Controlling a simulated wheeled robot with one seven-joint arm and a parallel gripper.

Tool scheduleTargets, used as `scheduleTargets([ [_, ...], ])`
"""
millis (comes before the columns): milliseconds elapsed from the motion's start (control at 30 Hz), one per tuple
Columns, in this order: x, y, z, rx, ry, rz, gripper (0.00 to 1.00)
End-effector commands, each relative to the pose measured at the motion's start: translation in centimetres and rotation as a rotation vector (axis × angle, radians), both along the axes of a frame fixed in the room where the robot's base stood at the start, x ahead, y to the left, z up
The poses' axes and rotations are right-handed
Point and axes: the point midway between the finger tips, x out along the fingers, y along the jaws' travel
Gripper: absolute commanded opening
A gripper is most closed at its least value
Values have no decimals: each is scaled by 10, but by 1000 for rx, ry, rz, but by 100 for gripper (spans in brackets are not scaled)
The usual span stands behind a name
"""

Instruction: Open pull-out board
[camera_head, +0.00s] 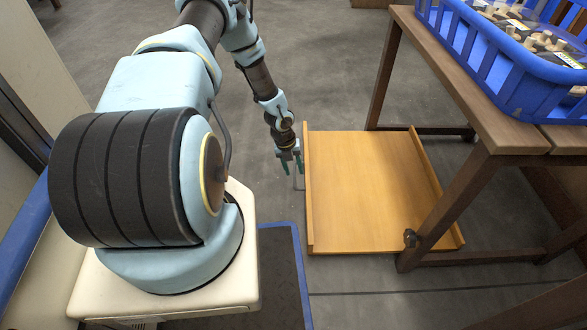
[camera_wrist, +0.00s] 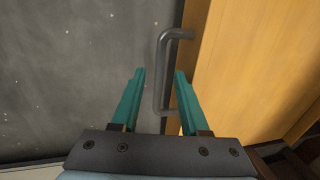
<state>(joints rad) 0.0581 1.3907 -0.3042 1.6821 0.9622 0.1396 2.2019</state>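The pull-out board (camera_head: 362,185) is a yellow-brown wooden panel with raised side edges, low down beside the wooden table, standing out to its left. Its grey bar handle (camera_head: 296,182) is on the board's left edge. My gripper (camera_head: 291,166) is at that edge, pointing down at the handle. In the wrist view my gripper (camera_wrist: 160,74) is open, with its teal fingers on either side of the handle (camera_wrist: 161,88). Gaps show between fingers and bar, so no grip is seen. The board (camera_wrist: 245,60) fills the right of that view.
The wooden table (camera_head: 490,130) stands at the right, with a leg (camera_head: 445,215) by the board's front right corner. A blue crate (camera_head: 480,55) with mushroom packs is on top. A blue-edged dark mat (camera_head: 280,275) lies in front. Grey floor is clear behind the board.

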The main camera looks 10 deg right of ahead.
Motion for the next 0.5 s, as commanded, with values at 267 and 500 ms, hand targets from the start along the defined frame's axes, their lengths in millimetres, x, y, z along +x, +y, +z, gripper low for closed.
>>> scheduleTargets([
  [267,0,0,4,0,0,0,45],
  [500,2,7,42,-1,-1,2,45],
])
